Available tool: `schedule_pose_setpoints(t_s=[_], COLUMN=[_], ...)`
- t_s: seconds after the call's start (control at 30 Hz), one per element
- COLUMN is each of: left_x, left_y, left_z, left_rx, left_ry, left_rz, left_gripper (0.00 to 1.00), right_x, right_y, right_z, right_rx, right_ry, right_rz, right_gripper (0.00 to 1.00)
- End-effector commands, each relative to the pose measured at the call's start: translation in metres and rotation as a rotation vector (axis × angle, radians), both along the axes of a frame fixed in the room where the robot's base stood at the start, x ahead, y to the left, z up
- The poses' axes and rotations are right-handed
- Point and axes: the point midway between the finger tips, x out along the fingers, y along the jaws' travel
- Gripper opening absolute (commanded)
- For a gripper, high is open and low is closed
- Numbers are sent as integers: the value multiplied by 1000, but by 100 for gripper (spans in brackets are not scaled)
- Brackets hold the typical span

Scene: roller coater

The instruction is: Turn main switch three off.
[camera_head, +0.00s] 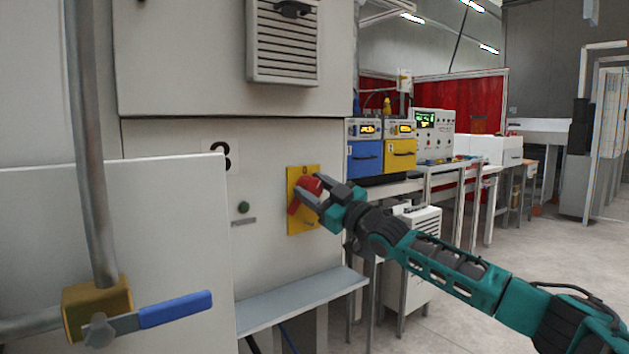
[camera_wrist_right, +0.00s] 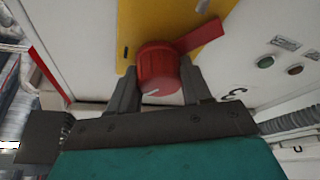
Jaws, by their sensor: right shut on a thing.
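Main switch three is a red rotary knob (camera_head: 307,186) with a lever-like handle on a yellow plate (camera_head: 304,224), on the grey cabinet below a black "3" label (camera_head: 221,157). My right gripper (camera_head: 312,192) is at the knob, its fingers on either side of it. In the right wrist view the red knob (camera_wrist_right: 160,68) sits between the two dark fingers of my right gripper (camera_wrist_right: 158,88), with its handle slanting to the upper right on the yellow plate (camera_wrist_right: 140,20). The gripper partly hides the knob in the head view. My left gripper is not in view.
A grey ledge (camera_head: 300,298) juts out below the switch. A pipe with a blue-handled valve (camera_head: 175,309) and a pale panel (camera_head: 150,220) stand at left. A small dark green button (camera_head: 243,207) is left of the switch. Benches with blue and yellow machines (camera_head: 399,155) stand behind right.

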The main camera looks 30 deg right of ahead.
Motion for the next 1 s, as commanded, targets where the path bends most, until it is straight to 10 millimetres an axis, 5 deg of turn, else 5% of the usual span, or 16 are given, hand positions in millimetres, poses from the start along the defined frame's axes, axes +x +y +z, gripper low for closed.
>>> schedule_pose_setpoints(t_s=[0.03, 0.4, 1.0], left_x=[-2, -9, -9], left_y=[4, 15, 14], left_z=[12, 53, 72], left_rx=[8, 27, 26], left_ry=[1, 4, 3], left_rz=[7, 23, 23], left_gripper=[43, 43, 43], right_x=[0, 0, 0], right_y=[-1, 1, 3], right_z=[13, 11, 6], right_rx=[-40, -371, -653], right_ry=[-8, -37, -66], right_rz=[-2, 0, 4], right_gripper=[18, 18, 18])
